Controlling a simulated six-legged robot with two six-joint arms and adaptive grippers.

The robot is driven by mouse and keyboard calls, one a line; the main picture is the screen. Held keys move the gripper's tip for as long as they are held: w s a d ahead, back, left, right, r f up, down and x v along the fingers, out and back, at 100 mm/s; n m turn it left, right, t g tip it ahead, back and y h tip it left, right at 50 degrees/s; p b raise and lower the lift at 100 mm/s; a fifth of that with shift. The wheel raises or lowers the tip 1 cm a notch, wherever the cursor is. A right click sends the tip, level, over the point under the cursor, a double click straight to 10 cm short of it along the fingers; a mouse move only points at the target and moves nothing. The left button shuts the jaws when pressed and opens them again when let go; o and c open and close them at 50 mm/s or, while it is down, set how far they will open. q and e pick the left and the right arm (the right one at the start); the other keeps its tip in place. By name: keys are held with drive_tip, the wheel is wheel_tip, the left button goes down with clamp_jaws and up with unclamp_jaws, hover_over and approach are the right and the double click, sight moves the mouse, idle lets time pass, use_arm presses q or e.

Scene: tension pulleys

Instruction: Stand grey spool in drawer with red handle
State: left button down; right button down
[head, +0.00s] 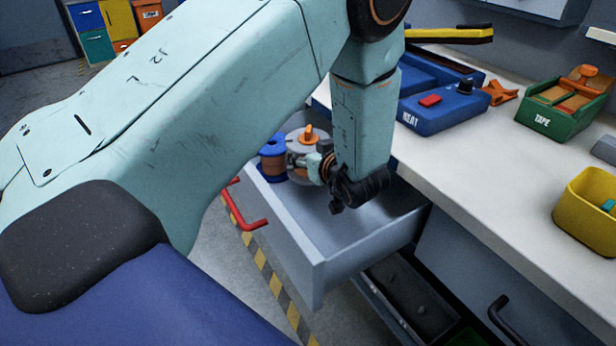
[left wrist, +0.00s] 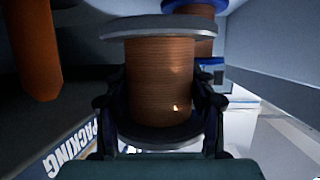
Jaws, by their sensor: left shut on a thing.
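The grey spool (head: 301,143), wound with copper-brown wire, is in the far left part of the open drawer (head: 290,246) with the red handle (head: 246,210). In the left wrist view the spool (left wrist: 160,82) sits between both fingers (left wrist: 160,110). I cannot tell whether its base touches the drawer floor. My right gripper is out of view.
A blue-flanged spool (head: 271,158) stands close beside the grey one; it also shows in the left wrist view (left wrist: 194,8). The drawer's near part is empty. The worktop holds a blue box (head: 440,112), a green tape box (head: 563,115) and a yellow bin (head: 585,210).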

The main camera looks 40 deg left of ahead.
use_arm(q)
drive_tip(key=shift+a+f+b, duration=0.1)
drive_tip(key=shift+f+b, duration=0.7)
drive_tip(key=shift+f, duration=1.6)
drive_tip(key=shift+f, duration=0.1)
drive_tip(key=shift+c, duration=2.2)
unclamp_jaws()
drive_tip(key=p+v, duration=0.2)
drive_tip(key=v, duration=0.4)
drive_tip(key=shift+r, duration=0.2)
drive_tip(key=shift+s+d+r+p, duration=0.15)
drive_tip(key=shift+s+d+p, duration=0.25)
drive_tip(key=shift+d, duration=0.25)
drive_tip(key=shift+o, duration=0.4)
